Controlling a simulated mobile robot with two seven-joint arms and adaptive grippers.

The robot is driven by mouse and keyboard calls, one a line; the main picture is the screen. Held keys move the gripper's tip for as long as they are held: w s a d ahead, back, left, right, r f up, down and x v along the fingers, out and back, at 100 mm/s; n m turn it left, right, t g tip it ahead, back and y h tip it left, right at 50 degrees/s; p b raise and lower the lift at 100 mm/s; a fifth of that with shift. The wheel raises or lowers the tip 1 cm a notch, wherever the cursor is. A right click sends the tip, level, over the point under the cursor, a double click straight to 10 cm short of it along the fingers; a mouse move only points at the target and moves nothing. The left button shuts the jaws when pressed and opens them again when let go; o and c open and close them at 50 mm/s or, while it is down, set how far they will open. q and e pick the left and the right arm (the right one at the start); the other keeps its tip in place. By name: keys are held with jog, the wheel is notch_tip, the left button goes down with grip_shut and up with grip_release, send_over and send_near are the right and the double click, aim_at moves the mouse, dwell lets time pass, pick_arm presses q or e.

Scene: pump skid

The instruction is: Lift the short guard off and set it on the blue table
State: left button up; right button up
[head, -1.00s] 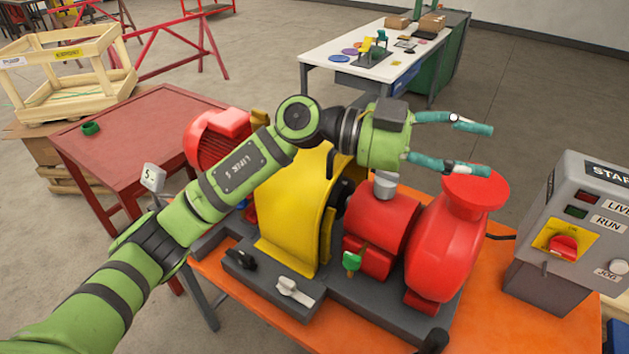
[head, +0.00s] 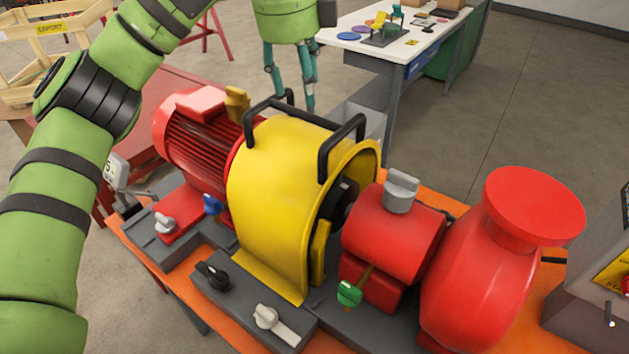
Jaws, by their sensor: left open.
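The yellow guard (head: 272,185) arches over the shaft between the red motor (head: 195,135) and the red bearing housing (head: 392,235). A black handle (head: 325,150) stands on its near right side and another (head: 265,108) on its top left. My left gripper (head: 291,98) points down with its teal fingers apart and empty. In the picture it sits just above and behind the guard's left handle, and I cannot tell the gap. My right gripper is out of view. I see no table that is clearly blue.
The red pump casing (head: 480,270) stands right of the housing. Grey, black, blue and green levers stick up along the skid. A grey control box (head: 590,285) is at the right edge. A white table (head: 345,32) with small parts stands behind; a red table (head: 165,80) is at left.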

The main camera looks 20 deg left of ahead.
aim_at(302, 113)
pick_arm(q)
jog(key=shift+s+d+f+p, duration=0.15)
jog(key=shift+s+f, duration=0.1)
jog(key=shift+f, duration=0.25)
jog(key=shift+s+a+f+p, duration=0.1)
jog(key=shift+s+f+p, duration=0.1)
jog(key=shift+f, duration=0.3)
jog(key=shift+w+f+p, duration=0.25)
jog(key=shift+f+p, duration=0.15)
jog(key=shift+f, duration=0.15)
jog(key=shift+w+f+p, duration=0.2)
jog(key=shift+f+p, duration=0.2)
jog(key=shift+f, duration=0.1)
jog(key=shift+w+f+p, duration=0.2)
jog(key=shift+f+p, duration=0.15)
jog(key=shift+f, duration=0.75)
jog(key=shift+w+f, duration=0.1)
jog(key=shift+f, duration=0.3)
jog(key=shift+c, duration=1.2)
jog(key=c, duration=0.7)
grip_shut()
jog(key=shift+r, duration=0.2)
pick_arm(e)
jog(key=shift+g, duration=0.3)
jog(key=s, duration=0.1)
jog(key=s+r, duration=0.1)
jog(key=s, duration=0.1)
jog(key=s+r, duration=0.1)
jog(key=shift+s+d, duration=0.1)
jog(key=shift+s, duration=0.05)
